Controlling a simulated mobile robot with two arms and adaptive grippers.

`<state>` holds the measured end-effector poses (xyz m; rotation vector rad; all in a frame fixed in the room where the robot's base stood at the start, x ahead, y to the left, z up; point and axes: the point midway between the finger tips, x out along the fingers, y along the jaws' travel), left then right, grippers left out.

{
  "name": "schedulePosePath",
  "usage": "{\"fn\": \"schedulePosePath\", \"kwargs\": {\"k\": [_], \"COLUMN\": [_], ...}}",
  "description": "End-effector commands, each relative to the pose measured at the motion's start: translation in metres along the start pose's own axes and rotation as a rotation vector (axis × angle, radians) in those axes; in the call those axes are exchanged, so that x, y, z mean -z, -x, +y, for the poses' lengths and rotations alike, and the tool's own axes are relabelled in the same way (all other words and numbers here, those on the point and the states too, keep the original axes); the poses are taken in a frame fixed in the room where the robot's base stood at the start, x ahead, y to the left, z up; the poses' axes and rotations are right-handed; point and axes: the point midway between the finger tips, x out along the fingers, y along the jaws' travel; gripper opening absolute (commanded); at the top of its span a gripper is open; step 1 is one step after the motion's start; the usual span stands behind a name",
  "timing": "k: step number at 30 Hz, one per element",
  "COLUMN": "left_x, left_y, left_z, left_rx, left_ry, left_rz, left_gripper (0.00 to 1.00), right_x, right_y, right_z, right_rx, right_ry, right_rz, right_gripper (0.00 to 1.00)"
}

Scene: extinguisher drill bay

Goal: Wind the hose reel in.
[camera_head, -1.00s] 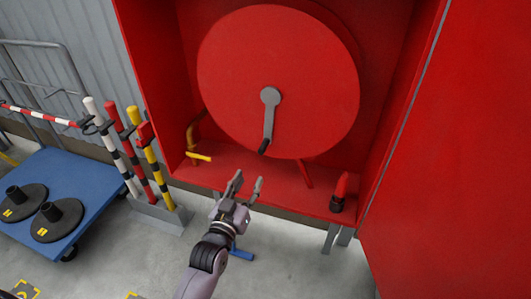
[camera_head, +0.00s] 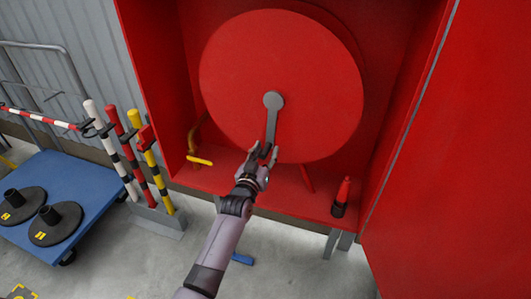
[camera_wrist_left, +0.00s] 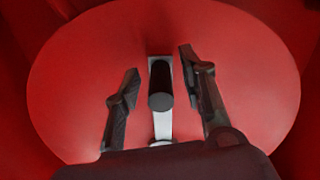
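The red hose reel (camera_head: 315,65) fills the upper middle of the head view, inside an open red cabinet. Its grey crank (camera_head: 272,115) hangs down from the hub. The crank's dark handle (camera_wrist_left: 161,86) points toward the camera in the left wrist view. My left gripper (camera_head: 263,150) is at the lower end of the crank. In the left wrist view its two fingers (camera_wrist_left: 158,90) stand apart, one on each side of the handle, with gaps visible on both sides. My right gripper is in neither view.
A red nozzle with a black base (camera_head: 344,196) stands on the cabinet floor at right. A yellow valve lever (camera_head: 199,160) is at left. The red cabinet door (camera_head: 460,170) stands open at right. Striped posts (camera_head: 125,150) and a blue cart (camera_head: 85,190) are at left.

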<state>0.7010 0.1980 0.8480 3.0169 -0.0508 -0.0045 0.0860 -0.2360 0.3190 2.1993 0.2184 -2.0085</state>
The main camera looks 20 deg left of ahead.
Motion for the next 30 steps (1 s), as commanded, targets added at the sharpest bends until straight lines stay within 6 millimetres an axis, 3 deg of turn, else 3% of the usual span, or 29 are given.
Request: {"fn": "schedulePosePath", "kwargs": {"k": [5, 21, 30], "left_x": [0.0001, -0.0002, -0.0009], "left_y": [0.0002, 0.0005, 0.0007], "left_z": [-0.0002, -0.0004, -0.0006], "left_rx": [0.000, 0.000, 0.001], "left_ry": [0.000, 0.000, 0.001], "left_rz": [0.000, 0.000, -0.001], "left_gripper": [0.37, 0.01, 0.00], "right_x": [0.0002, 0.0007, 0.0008], "right_y": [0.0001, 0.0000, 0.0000], "right_z": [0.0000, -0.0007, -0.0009], "right_rx": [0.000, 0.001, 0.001], "right_ry": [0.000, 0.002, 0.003], "right_rz": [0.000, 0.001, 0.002], "right_gripper": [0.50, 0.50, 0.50]}}
